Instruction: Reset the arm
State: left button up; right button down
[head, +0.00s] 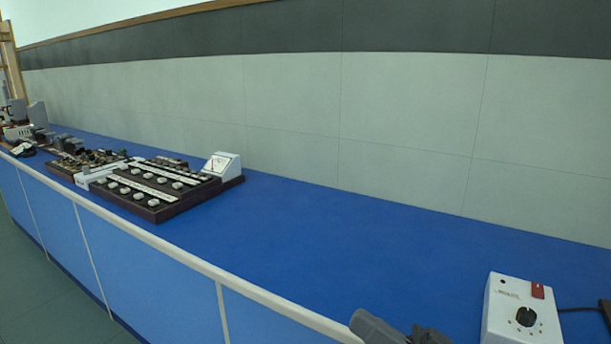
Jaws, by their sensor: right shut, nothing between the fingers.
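My right gripper (385,331) shows only in part at the bottom edge of the head view, as dark grey pieces. It is shut and empty, in front of or over the near edge of the blue bench (330,240). The rest of my right arm is cut off by the frame. My left gripper is not in view.
A white control box (507,318) with a black knob stands at the lower right, a dark cable beside it. A dark board with white knobs (153,187) and a white meter (222,165) sit left of centre. More instruments (30,120) stand at the far left. The middle bench is clear.

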jog(key=d+f+m+t+h, duration=0.25)
jog(key=d+f+h, duration=0.25)
jog(key=f+h, duration=0.25)
jog(key=d+f+m+t+h, duration=0.2)
jog(key=d+f+t+h, duration=0.1)
jog(key=d+f+h, duration=0.4)
jog(key=s+d+f+n+g+h, duration=0.1)
jog(key=s+d+f+g+h, duration=0.15)
jog(key=s+f, duration=0.35)
jog(key=s+d+f+n+g+h, duration=0.1)
jog(key=s+d+f+g+h, duration=0.15)
jog(key=s+f, duration=0.4)
jog(key=w+a+r+m+p, duration=0.1)
jog(key=a+m, duration=0.3)
jog(key=a, duration=0.4)
jog(key=shift+w+r+t+p, duration=0.2)
jog(key=shift+w+t+p, duration=0.35)
jog(key=shift+p, duration=0.35)
